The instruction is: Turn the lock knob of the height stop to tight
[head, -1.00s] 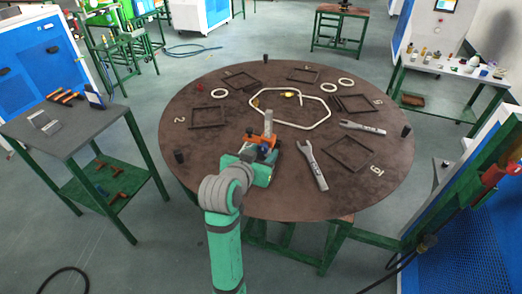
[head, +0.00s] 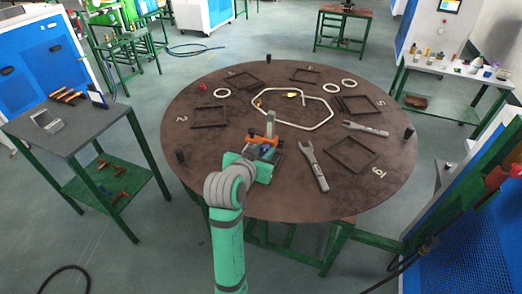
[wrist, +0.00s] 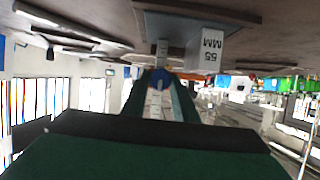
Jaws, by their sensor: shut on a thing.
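The height stop (head: 270,120) stands on the near part of the round brown table, with a pale upright post and an orange part (head: 260,138) low on it. My gripper (head: 262,154) reaches in from the near side, low over the table, at the base of the stop. In the wrist view, which is upside down, a small blue round knob (wrist: 162,76) shows at the far end of my gripper (wrist: 161,90), in line with its jaws. The jaws are shut on the knob. A grey block marked 55 MM (wrist: 208,53) is beside it. The knob's turn angle cannot be read.
On the round table (head: 230,195) lie two grey wrenches (head: 314,167) (head: 364,129), several dark square frames (head: 350,153), white rings (head: 222,93) and a bent pale tube (head: 310,126). A grey side table (head: 75,135) stands at left.

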